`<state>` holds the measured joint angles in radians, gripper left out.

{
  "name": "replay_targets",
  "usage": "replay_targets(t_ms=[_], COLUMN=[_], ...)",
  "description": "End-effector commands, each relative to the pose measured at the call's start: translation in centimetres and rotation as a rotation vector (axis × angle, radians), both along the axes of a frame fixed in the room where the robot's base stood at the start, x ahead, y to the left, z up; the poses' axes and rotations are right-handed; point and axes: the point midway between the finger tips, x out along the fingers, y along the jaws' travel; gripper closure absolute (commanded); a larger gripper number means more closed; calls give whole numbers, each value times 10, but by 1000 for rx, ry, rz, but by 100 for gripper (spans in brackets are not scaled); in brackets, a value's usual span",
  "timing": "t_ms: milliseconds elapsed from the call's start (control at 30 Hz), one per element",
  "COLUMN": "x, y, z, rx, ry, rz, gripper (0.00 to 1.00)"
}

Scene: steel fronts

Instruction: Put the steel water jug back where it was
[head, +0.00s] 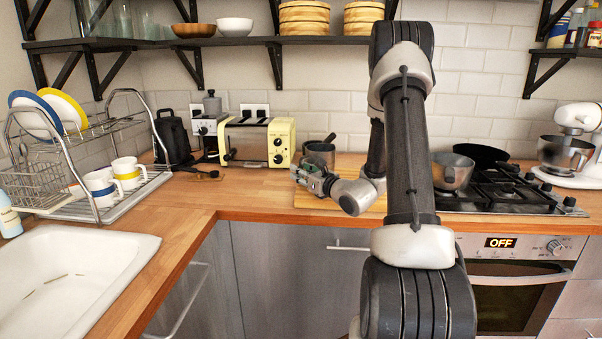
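A small steel vessel (319,152), which looks like the steel water jug, stands upright at the back of the counter, right of the cream toaster. A thin dark handle or utensil sticks up at its rim. My gripper (308,178) is low over the wooden board, just in front of the vessel, pointing left. It overlaps the vessel's lower part in the picture. I cannot tell whether they touch or whether the fingers are open or shut. My wrist and arm hide part of the counter to the right.
The cream toaster (258,142) and a black kettle (172,136) stand left of my gripper. The hob (505,193) with a steel pan (452,171) is at right. A dish rack (128,192) and sink (70,275) are at left. Counter before the toaster is clear.

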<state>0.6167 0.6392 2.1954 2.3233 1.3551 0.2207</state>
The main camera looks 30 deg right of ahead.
Motion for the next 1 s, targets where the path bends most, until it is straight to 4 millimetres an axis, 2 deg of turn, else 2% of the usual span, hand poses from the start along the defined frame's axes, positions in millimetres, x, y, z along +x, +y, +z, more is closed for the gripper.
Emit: replay_targets(t_ms=[167,500,633,767,867,967,1000], x=[-9,-81,-103,-115,-121,-136,-149], y=[-3,-16,-20,-20,2,59,89], z=[2,2,3,4,14,36,45], rx=[1,2,1,-2,-39,-151,-220], ry=[1,1,1,0,-5,-12,-18], rz=[-3,-5,-4,3,78,280,394], gripper=[73,73,73,73,73,73,73])
